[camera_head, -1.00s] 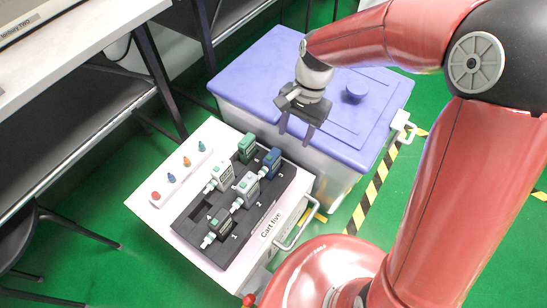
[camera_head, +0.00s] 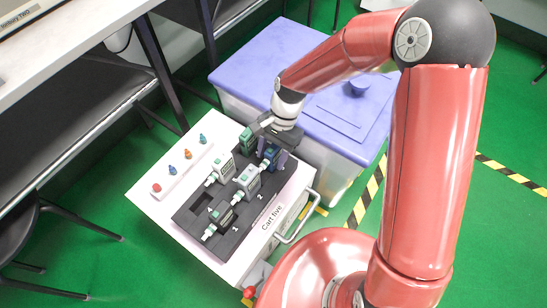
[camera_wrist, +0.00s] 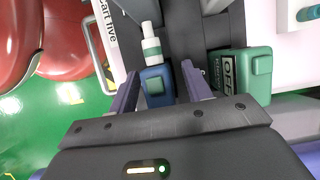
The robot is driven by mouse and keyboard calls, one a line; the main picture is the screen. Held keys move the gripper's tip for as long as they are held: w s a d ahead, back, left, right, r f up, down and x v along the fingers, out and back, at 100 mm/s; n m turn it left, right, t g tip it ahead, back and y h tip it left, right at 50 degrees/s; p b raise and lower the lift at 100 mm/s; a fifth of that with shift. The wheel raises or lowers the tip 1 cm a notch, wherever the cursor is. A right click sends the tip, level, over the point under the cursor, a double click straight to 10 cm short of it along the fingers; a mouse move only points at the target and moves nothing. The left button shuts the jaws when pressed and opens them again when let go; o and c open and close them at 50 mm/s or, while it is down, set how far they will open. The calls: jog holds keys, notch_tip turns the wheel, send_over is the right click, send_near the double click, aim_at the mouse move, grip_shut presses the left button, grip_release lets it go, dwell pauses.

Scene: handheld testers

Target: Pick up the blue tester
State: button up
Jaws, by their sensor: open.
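The blue tester (camera_head: 271,154) stands in the black tray (camera_head: 233,241) on the cart, at the tray's back right, partly hidden by my gripper (camera_head: 274,148) in the head view. In the wrist view the blue tester (camera_wrist: 157,84) lies between the two fingers of my gripper (camera_wrist: 162,88), with its white and green nozzle pointing up the picture. The fingers are open, one on each side of it. I cannot tell whether they touch it. A green tester (camera_wrist: 240,72) sits just outside the right finger.
Grey, white and dark green testers (camera_head: 248,180) share the tray. A white strip with small coloured knobs (camera_head: 180,168) lies on the cart's left. A lidded blue-topped bin (camera_head: 245,75) stands behind the cart. A desk is at left.

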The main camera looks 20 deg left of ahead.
jog(key=shift+c, duration=0.4)
jog(key=c, duration=1)
jog(key=shift+r, duration=0.15)
